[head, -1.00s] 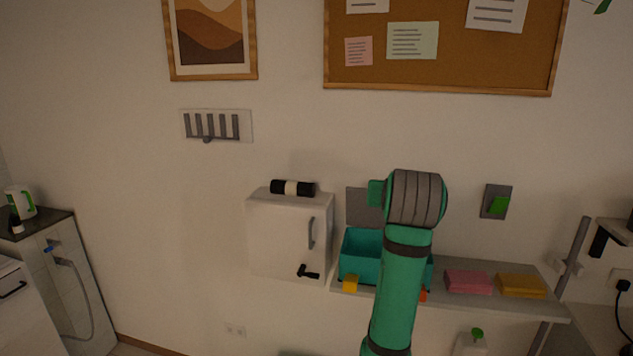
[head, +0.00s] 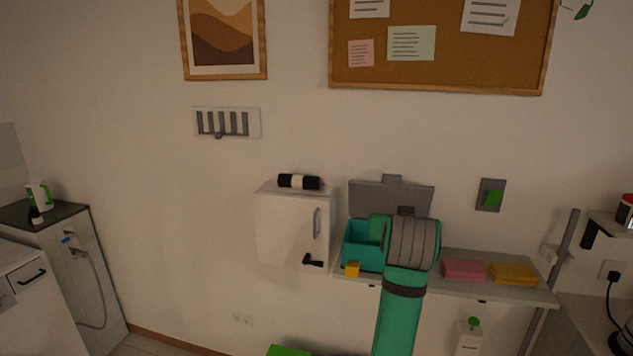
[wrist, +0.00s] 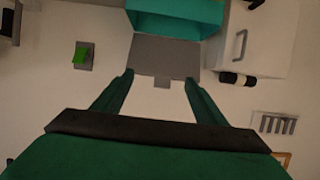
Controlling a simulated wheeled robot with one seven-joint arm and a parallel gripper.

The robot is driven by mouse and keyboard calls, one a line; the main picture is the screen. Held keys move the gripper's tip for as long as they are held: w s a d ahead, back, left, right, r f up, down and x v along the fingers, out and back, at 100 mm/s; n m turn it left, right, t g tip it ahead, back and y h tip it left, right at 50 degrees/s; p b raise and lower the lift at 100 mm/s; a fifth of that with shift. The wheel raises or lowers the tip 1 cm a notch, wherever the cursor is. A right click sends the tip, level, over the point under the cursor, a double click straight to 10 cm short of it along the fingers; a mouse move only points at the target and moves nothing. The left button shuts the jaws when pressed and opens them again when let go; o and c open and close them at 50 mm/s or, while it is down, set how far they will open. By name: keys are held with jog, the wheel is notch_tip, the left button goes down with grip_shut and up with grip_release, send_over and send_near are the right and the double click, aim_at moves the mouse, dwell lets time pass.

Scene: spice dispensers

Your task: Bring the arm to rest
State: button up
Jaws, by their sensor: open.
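My arm (head: 398,320) rises in green and grey in front of the shelf in the head view, with its grey banded part over the teal bin. My gripper (wrist: 158,82) shows in the wrist view with its two green fingers spread apart. Nothing is between the fingers. Behind them are the wall, a grey plate (wrist: 165,58) and the teal bin (wrist: 175,20). In the head view my gripper's fingers are hidden.
The teal bin (head: 357,247) stands on a shelf (head: 520,293) with pink cloths (head: 463,269) and yellow cloths (head: 513,274). A white cabinet (head: 284,230) carries a dark roll (head: 299,182). A counter (head: 45,216) stands at the far left.

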jog(key=s+a+f, duration=0.2)
jog(key=a+f, duration=0.1)
jog(key=f, duration=0.9)
jog(key=s+a+f, duration=0.1)
jog(key=a+f, duration=0.1)
jog(key=f, duration=1)
jog(key=s+a+f+n+y, duration=0.1)
jog(key=s+a+f, duration=0.2)
jog(key=s+f, duration=0.45)
jog(key=s+a+f+n, duration=0.1)
jog(key=s+a+f, duration=0.2)
jog(key=s+f, duration=0.5)
jog(key=s+a+f+t+y, duration=0.1)
jog(key=s+a+f, duration=0.25)
jog(key=s, duration=0.65)
jog(key=s+a+f, duration=0.2)
jog(key=s+f, duration=0.2)
jog(key=s, duration=0.5)
jog(key=s+a+r, duration=0.1)
jog(key=s+r, duration=0.2)
jog(key=s, duration=0.6)
jog(key=s+a+r+t+y, duration=0.1)
jog(key=s+r, duration=0.2)
jog(key=s, duration=0.5)
jog(key=shift+s+a+n, duration=0.35)
jog(key=shift+a+n, duration=0.05)
